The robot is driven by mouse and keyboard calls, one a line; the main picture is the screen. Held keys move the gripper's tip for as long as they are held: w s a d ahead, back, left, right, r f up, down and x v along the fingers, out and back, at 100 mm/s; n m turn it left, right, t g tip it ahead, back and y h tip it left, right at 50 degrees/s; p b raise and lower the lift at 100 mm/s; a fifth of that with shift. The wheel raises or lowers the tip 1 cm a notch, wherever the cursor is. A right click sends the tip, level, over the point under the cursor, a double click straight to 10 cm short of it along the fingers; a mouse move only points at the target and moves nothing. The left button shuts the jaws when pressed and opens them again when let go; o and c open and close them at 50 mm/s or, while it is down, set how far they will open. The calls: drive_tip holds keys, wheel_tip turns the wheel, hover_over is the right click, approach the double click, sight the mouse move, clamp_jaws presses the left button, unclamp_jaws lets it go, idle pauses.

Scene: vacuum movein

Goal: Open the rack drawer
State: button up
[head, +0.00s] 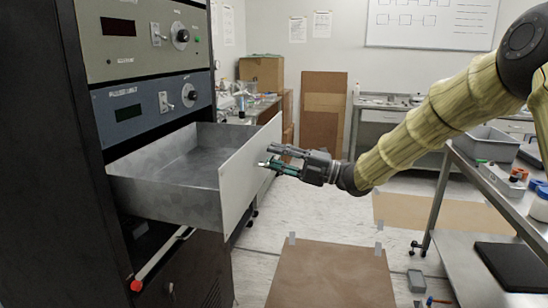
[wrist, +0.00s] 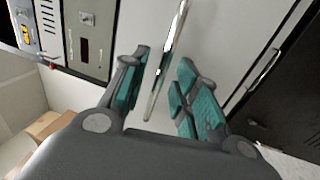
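The rack drawer (head: 172,175) is a grey metal tray with a pale front panel (head: 247,175). In the head view it stands pulled far out of the dark rack, and its inside looks empty. My gripper (head: 270,158) is at the outer face of that panel. In the wrist view, a thin shiny bar handle (wrist: 168,55) runs up the panel. The two teal-padded fingers of my gripper (wrist: 165,95) are spread, one on each side of the handle, with visible gaps. The handle is hidden or too small to make out in the head view.
Rack units with knobs (head: 150,108) sit above the drawer. A red-tipped rod (head: 155,265) sticks out below it. A metal cart (head: 450,190) with a grey bin stands at the right. A brown floor mat (head: 330,275) lies in front, with open floor around it.

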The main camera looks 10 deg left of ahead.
drive_tip(key=v, duration=1.1)
drive_tip(key=shift+d+f, duration=0.1)
drive_tip(key=shift+f, duration=0.1)
drive_tip(key=s+d+f+m+t+h, duration=0.35)
drive_tip(key=f+m, duration=0.65)
drive_tip(key=f, duration=0.8)
drive_tip(key=s+d+f+m+t+h, duration=0.15)
drive_tip(key=f+m+t+h, duration=0.35)
drive_tip(key=f+m, duration=0.9)
drive_tip(key=s+d+f+g+h, duration=0.1)
drive_tip(key=s+f+h, duration=0.1)
drive_tip(key=s+f, duration=0.35)
drive_tip(key=s+d+f+g+h, duration=0.2)
drive_tip(key=s+f+h, duration=0.1)
drive_tip(key=f, duration=0.6)
drive_tip(key=s+d+f+m+g+h, duration=0.25)
drive_tip(key=s+f, duration=0.25)
drive_tip(key=s, duration=0.6)
drive_tip(key=s+d+f+m+g+h, duration=0.1)
drive_tip(key=s+d+f+m+g, duration=0.25)
drive_tip(key=s, duration=0.75)
drive_tip(key=s+d+f+m+g+h, duration=0.2)
drive_tip(key=s+d+f+m, duration=0.3)
drive_tip(key=s, duration=0.5)
drive_tip(key=s+r+h+p, duration=0.1)
drive_tip(key=s+r+p, duration=0.2)
drive_tip(key=r+p, duration=0.9)
drive_tip(key=shift+s+p, duration=0.4)
drive_tip(key=shift+p, duration=0.05)
